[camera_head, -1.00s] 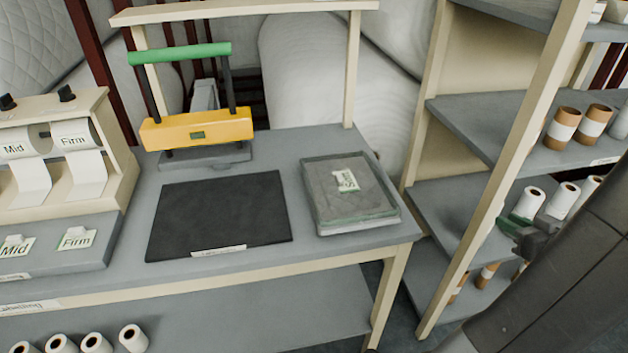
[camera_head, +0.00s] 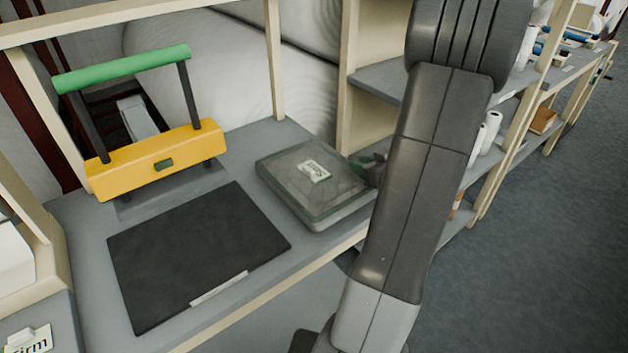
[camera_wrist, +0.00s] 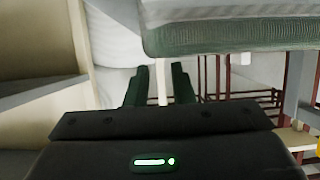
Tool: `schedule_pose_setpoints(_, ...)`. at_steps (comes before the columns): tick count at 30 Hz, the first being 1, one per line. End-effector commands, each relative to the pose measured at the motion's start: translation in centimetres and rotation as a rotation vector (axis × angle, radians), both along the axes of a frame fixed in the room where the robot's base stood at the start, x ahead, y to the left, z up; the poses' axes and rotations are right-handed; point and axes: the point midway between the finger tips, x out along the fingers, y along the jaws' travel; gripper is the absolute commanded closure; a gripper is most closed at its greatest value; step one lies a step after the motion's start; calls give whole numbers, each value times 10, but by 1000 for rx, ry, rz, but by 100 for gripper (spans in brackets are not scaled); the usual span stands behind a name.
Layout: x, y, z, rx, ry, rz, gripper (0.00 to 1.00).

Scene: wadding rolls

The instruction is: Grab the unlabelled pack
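A flat grey pack (camera_head: 285,187) with a greenish edge lies at the right end of the worktable. A white slip with dark lettering, apparently "Firm", rests on its top (camera_head: 313,170). No pack without a slip is clearly in view. My gripper (camera_head: 374,170) is close to the pack's right side in the head view, partly hidden behind my arm. In the wrist view its two dark green fingers (camera_wrist: 159,86) stand apart with nothing held between them. The pack's green side (camera_wrist: 235,38) shows at the top right there, beyond the fingertips.
A black mat (camera_head: 195,255) lies on the table left of the pack. A yellow press with a green bar (camera_head: 158,160) stands behind the mat. A wooden shelf unit (camera_head: 375,80) stands close on the right. Open grey floor (camera_head: 550,240) lies farther right.

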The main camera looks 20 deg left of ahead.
Motion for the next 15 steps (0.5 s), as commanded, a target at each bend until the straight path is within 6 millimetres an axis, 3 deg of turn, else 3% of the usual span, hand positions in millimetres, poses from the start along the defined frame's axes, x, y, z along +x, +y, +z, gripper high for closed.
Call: schedule_pose_setpoints(15, 28, 38, -17, 0, 0, 2, 78)
